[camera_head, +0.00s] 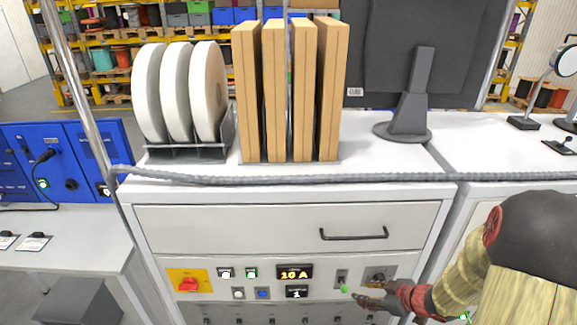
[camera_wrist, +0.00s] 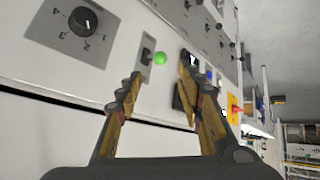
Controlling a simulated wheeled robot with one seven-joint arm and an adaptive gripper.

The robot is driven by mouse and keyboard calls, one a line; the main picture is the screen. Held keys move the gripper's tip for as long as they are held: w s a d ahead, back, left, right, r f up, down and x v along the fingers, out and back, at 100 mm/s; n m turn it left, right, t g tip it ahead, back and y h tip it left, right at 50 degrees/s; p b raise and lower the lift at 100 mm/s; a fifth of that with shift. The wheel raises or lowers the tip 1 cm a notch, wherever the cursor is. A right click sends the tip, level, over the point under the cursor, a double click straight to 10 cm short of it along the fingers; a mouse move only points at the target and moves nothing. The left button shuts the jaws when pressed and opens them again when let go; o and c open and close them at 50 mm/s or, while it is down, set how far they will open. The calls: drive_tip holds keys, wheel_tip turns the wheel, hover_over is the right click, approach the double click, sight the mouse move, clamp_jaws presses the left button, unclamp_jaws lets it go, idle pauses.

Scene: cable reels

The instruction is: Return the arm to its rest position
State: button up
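My gripper (camera_head: 372,298) is low at the right in the head view, in front of the cabinet's control panel, with my arm reaching in from the right. In the wrist view, the two fingers of my gripper (camera_wrist: 158,72) are spread apart with nothing between them. Between and beyond the fingertips is a small switch (camera_wrist: 147,54) with a green light (camera_wrist: 160,58) beside it. The green light also shows in the head view (camera_head: 343,288), just left of the fingertips. I cannot tell whether the fingers touch the panel.
A numbered rotary knob (camera_wrist: 83,20) is close to the fingers. The panel carries a red knob (camera_head: 188,284) and a display reading 10 A (camera_head: 294,273). A drawer handle (camera_head: 353,233) sticks out above. A grey cable (camera_head: 300,179) runs along the worktop's front edge.

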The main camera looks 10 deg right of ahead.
drive_tip(key=s+d+f+m+g+h, duration=0.3)
drive_tip(key=s+d+m+g+h, duration=0.25)
drive_tip(key=d, duration=0.65)
drive_tip(key=s+r+m+h+b, duration=0.2)
drive_tip(key=s+r+b, duration=0.15)
drive_tip(key=s, duration=0.35)
drive_tip(key=s+a+r+t+y+b, duration=0.1)
drive_tip(key=a+r+b, duration=0.2)
drive_tip(key=a, duration=0.6)
drive_tip(key=s+a+r+t+y+b, duration=0.1)
drive_tip(key=s+a+r+b, duration=0.1)
drive_tip(key=a+b, duration=0.4)
drive_tip(key=s+a+r+t+y+b, duration=0.1)
drive_tip(key=a+r+b, duration=0.3)
drive_tip(key=a, duration=1)
drive_tip(key=shift+s+a+y+b, duration=0.2)
drive_tip(key=shift+s+y+b, duration=0.3)
drive_tip(key=shift+b, duration=0.2)
